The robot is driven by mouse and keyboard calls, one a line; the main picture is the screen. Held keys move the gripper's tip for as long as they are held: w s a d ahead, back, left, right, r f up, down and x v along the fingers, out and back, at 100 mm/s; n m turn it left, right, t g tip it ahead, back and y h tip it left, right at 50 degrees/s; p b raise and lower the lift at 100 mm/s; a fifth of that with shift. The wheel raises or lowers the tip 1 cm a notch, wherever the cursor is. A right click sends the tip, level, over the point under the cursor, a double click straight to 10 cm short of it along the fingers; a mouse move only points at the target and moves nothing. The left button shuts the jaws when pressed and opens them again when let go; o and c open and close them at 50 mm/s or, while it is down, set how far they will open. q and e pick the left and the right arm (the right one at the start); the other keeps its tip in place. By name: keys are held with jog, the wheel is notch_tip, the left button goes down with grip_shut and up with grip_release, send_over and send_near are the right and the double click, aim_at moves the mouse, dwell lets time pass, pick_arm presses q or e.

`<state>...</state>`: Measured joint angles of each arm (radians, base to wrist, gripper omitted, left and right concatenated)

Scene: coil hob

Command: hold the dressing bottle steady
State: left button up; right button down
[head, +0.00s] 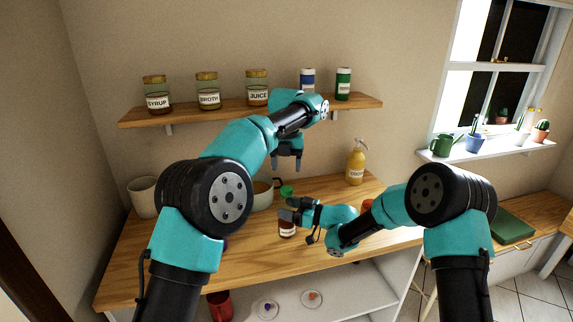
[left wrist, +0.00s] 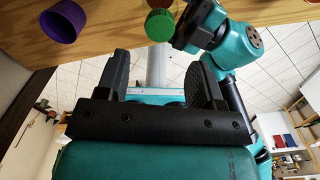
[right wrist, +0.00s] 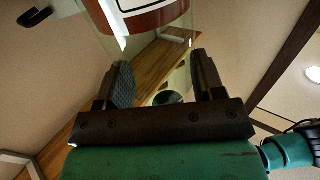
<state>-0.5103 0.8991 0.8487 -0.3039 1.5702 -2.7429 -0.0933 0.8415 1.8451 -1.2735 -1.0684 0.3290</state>
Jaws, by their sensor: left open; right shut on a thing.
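The dressing bottle (head: 287,230) stands on the wooden counter, with a green cap (head: 287,191), dark red contents and a pale label too small to read. My right gripper (head: 289,211) is shut on it from the right, hiding part of its middle. In the right wrist view its clear wall and red-and-white label (right wrist: 150,18) show at the fingers (right wrist: 163,82). My left gripper (head: 287,163) is open and empty above the cap, fingers pointing down. In the left wrist view the green cap (left wrist: 160,25) lies beyond the open fingers (left wrist: 163,78).
A pot (head: 262,197) is behind the bottle, and a yellow pump bottle (head: 356,163) stands at the back right. A beige canister (head: 143,196) is at the left. A purple cup (left wrist: 62,22) shows in the left wrist view. A shelf (head: 190,112) with jars hangs above.

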aim_at(287, 189)
pick_arm(q)
jog(key=shift+f, duration=0.1)
jog(key=shift+f, duration=3.9)
jog(key=shift+c, duration=0.4)
jog(key=c, duration=0.8)
jog(key=shift+c, duration=0.3)
jog(key=shift+n, duration=0.3)
